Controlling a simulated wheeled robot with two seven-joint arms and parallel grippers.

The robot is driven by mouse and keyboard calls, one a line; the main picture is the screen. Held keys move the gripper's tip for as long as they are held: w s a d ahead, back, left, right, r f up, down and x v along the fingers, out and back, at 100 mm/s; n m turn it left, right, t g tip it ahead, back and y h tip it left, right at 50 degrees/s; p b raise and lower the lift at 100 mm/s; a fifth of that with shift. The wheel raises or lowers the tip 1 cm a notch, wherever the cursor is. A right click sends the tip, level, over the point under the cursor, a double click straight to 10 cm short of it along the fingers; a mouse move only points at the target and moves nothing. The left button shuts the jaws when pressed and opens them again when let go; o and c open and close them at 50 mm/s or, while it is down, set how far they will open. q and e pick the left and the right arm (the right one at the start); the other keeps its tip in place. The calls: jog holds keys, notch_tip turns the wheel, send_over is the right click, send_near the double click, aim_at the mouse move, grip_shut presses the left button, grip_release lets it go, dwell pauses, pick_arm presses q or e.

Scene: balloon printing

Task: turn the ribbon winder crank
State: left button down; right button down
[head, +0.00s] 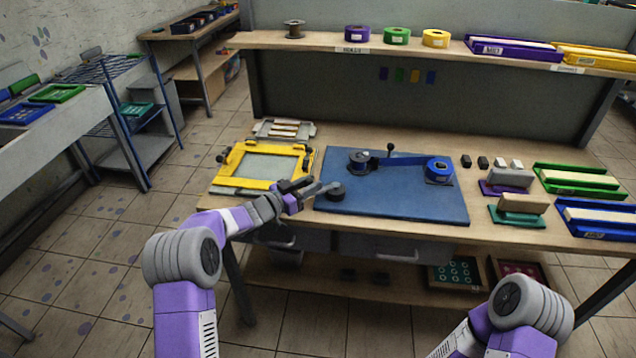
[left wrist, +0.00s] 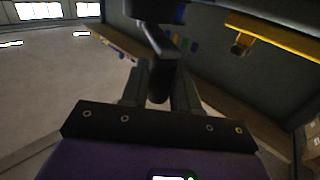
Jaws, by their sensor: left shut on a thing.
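The ribbon winder has a blue base board (head: 400,206) on the table. On it stand a dark spool (head: 362,160) and a blue ribbon reel (head: 438,169), joined by a stretched blue ribbon (head: 403,161). My left gripper (head: 302,187) is at the outer end of that arm, left of the board. In the left wrist view, its fingers (left wrist: 157,88) are shut on a dark upright crank handle (left wrist: 158,68). The grip partly hides the handle in the head view.
A yellow frame (head: 262,183) lies close to the left of my gripper. A black-knobbed post (head: 390,149) rises behind the ribbon. Stamp-like blocks (head: 508,178) and coloured trays (head: 580,180) stand to the right. A shelf (head: 300,42) runs above the table's back.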

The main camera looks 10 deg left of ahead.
pick_arm(q)
jog(key=shift+w, duration=0.1)
dwell(0.4)
jog(key=c, duration=1)
grip_release()
jog(key=shift+a, duration=0.1)
jog(key=p+v, duration=0.1)
jog(key=v, duration=0.6)
jog(key=shift+a, duration=0.2)
